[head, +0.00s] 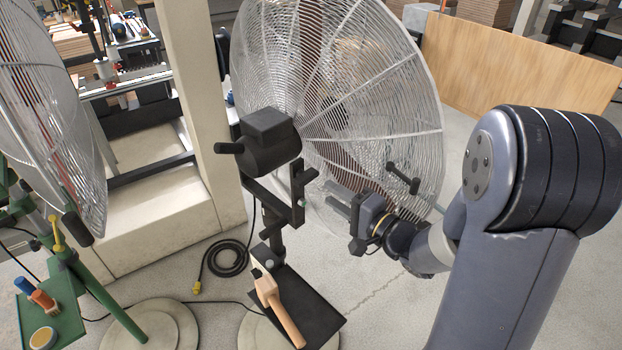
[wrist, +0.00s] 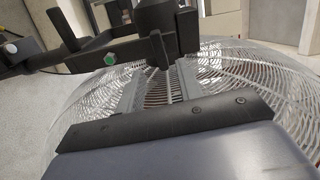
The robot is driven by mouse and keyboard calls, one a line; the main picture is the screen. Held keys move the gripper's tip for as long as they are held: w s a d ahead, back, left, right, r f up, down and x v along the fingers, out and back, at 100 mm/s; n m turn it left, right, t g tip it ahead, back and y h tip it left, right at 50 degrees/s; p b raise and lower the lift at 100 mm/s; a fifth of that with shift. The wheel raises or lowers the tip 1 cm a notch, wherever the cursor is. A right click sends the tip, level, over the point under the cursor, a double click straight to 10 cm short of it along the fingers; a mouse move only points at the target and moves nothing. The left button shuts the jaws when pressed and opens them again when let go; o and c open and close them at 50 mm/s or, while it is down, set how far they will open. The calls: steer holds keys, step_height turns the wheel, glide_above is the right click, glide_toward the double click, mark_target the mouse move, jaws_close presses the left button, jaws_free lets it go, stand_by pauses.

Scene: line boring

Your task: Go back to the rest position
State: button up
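My gripper (head: 333,198) is extended in front of the large wire-caged fan (head: 400,75), near the lower part of its cage. Its two grey fingers are apart with nothing seen between them. In the wrist view the fingers of my gripper (wrist: 160,85) point toward the cage, with wires of the fan (wrist: 235,80) visible through the gap. Whether the fingertips touch the wires I cannot tell. My arm comes in from the right in the head view.
The fan's black motor and bracket (head: 268,140) stand left of my gripper. A second fan (head: 50,110) and green stand are at left. A wooden panel (head: 510,70) stands behind; floor before it looks clear.

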mark_target(310, 180)
steer(key=shift+w+a, duration=0.1)
steer(key=x, duration=0.7)
steer(key=n, duration=0.2)
steer(key=shift+n, duration=2.6)
